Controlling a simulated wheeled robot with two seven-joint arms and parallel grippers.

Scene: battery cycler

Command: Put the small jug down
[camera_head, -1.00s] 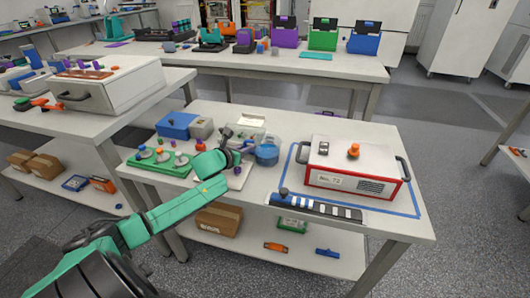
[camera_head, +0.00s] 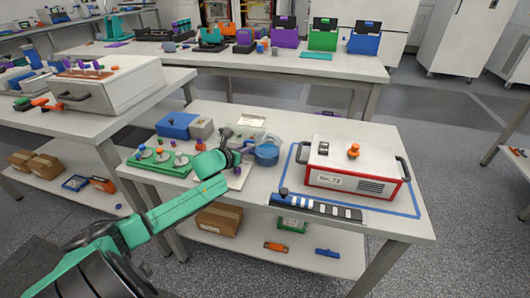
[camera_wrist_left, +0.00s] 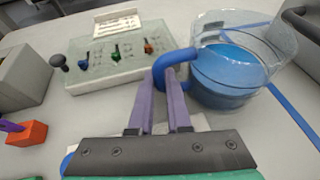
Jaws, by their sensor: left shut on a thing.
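The small jug is clear, with blue liquid inside and a blue handle. In the head view the jug (camera_head: 267,152) is at the middle of the near table, left of the red and white box. In the left wrist view the jug (camera_wrist_left: 232,75) is at the upper right. My left gripper (camera_head: 238,146) reaches it from the left. In the left wrist view its purple fingers (camera_wrist_left: 170,88) are shut on the handle. The jug looks about upright, low over or on the table; I cannot tell whether its base touches. My right gripper is not in view.
A red and white box (camera_head: 352,170) stands inside blue tape (camera_head: 288,170) to the right. A black strip with white marks (camera_head: 320,208) lies in front. A pale panel with small knobs (camera_wrist_left: 118,58) is just left of the jug. A green tray (camera_head: 160,163) sits further left.

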